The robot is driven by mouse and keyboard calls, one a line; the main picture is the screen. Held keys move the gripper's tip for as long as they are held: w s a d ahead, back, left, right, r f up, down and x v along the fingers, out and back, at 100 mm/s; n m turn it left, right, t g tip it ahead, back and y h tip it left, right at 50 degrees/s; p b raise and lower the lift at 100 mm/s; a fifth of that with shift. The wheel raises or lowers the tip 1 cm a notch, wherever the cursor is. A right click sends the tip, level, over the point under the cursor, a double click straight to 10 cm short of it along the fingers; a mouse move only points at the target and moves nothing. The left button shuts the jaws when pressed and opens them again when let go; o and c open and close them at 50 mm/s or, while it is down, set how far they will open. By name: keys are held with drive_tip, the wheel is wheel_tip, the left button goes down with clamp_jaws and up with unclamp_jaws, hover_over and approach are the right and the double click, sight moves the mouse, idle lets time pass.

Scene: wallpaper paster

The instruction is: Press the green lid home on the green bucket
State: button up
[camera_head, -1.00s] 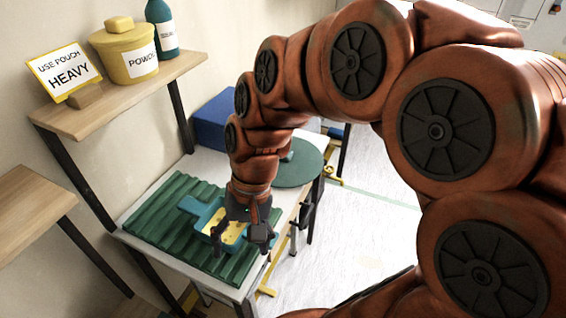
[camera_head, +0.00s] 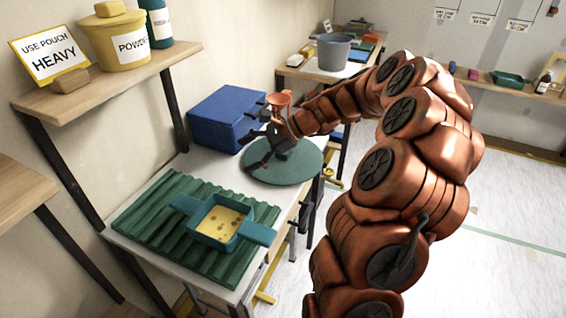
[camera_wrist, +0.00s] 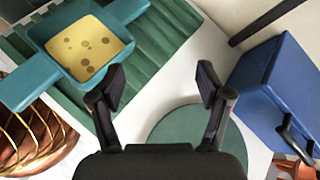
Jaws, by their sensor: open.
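No green bucket or matching lid can be made out for certain. A flat round green disc (camera_head: 303,168) lies on the white table under my gripper; I cannot tell whether it is a lid or a mat. It also shows low in the wrist view (camera_wrist: 178,120). A teal square pan (camera_head: 236,243) with two handles and spotted yellow contents sits on a ribbed green mat (camera_head: 150,222), apart from my gripper.
A blue box (camera_head: 222,112) stands behind my gripper, with an orange funnel-like object (camera_head: 280,98) close by. A grey bucket (camera_head: 333,52) stands on the far table. A shelf at left holds a yellow powder tub (camera_head: 108,45) and a sign (camera_head: 50,50).

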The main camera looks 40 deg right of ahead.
sight(302, 161)
drive_tip(key=d+f+m+t, duration=0.1)
drive_tip(key=d, duration=0.3)
drive_tip(key=w+d+f+m+t+b, duration=0.1)
drive_tip(key=d+f+m, duration=0.1)
drive_tip(key=d, duration=0.2)
drive_tip(key=w+d+f+m+t, duration=0.1)
drive_tip(key=d+f+m, duration=0.1)
drive_tip(key=d, duration=0.2)
drive_tip(key=shift+w+h, duration=0.1)
drive_tip(key=shift+h, duration=0.3)
drive_tip(key=d+f+m+t, duration=0.1)
drive_tip(key=d, duration=0.2)
drive_tip(key=d+f+m+h+b, duration=0.1)
drive_tip(key=d+f+m, duration=0.1)
drive_tip(key=d, duration=0.1)
drive_tip(key=s+d+f+m+t, duration=0.1)
drive_tip(key=d+m, duration=0.1)
drive_tip(key=d, duration=0.2)
drive_tip(key=shift+f+t+h, duration=0.2)
drive_tip(key=shift+t+h, duration=0.1)
drive_tip(key=shift+h, duration=0.1)
drive_tip(key=shift+x, duration=3.85)
drive_tip(key=shift+r, duration=0.1)
drive_tip(key=c, duration=1.3)
